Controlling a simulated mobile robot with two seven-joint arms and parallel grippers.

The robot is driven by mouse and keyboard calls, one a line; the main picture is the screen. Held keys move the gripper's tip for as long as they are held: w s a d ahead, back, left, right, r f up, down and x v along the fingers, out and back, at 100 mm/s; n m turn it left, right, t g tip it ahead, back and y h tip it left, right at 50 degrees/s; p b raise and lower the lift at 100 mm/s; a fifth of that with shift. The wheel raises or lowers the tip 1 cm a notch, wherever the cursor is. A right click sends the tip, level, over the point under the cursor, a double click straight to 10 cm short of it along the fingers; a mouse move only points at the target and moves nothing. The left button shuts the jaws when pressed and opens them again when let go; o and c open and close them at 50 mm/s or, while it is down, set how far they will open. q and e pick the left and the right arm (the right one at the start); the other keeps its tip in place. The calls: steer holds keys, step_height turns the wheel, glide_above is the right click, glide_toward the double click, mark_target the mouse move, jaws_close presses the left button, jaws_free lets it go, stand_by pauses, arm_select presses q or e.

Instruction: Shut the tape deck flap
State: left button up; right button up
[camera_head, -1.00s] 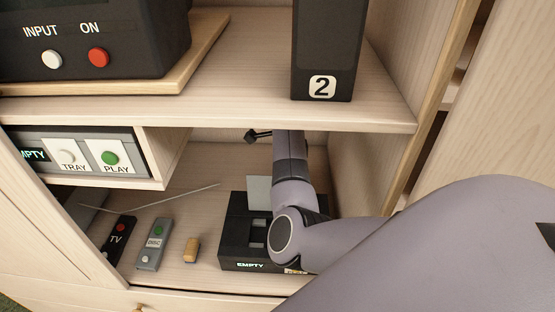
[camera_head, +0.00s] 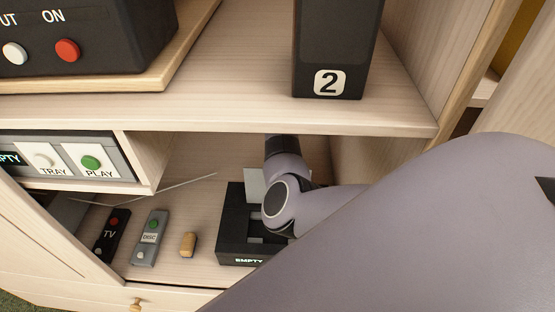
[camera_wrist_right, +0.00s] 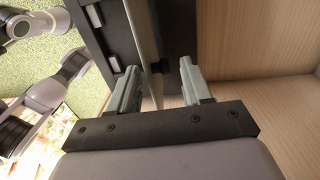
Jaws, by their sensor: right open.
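The tape deck (camera_head: 232,225) is a black box on the lower shelf, with a lit EMPTY display on its front. Its flap (camera_head: 254,184) is a pale grey panel standing up at the deck's back, raised off the deck. My right arm reaches in from the right and covers the deck's right side; its gripper is hidden behind the arm in the head view. In the right wrist view my right gripper (camera_wrist_right: 160,68) is open, its two fingers beside the dark deck (camera_wrist_right: 98,35). A thin grey panel edge shows between the fingers; I cannot tell whether they touch it. My left gripper is not in view.
A TV remote (camera_head: 112,236), a DISC remote (camera_head: 150,238) and a small wooden block (camera_head: 188,244) lie left of the deck. A disc player (camera_head: 65,158) sits above left. A black speaker (camera_head: 332,50) marked 2 stands on the upper shelf, which overhangs the deck.

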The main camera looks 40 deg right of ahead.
steer(key=shift+f, duration=0.45)
jaws_close()
steer(key=shift+s+a, duration=0.1)
steer(key=shift+s, duration=0.05)
stand_by(0.8)
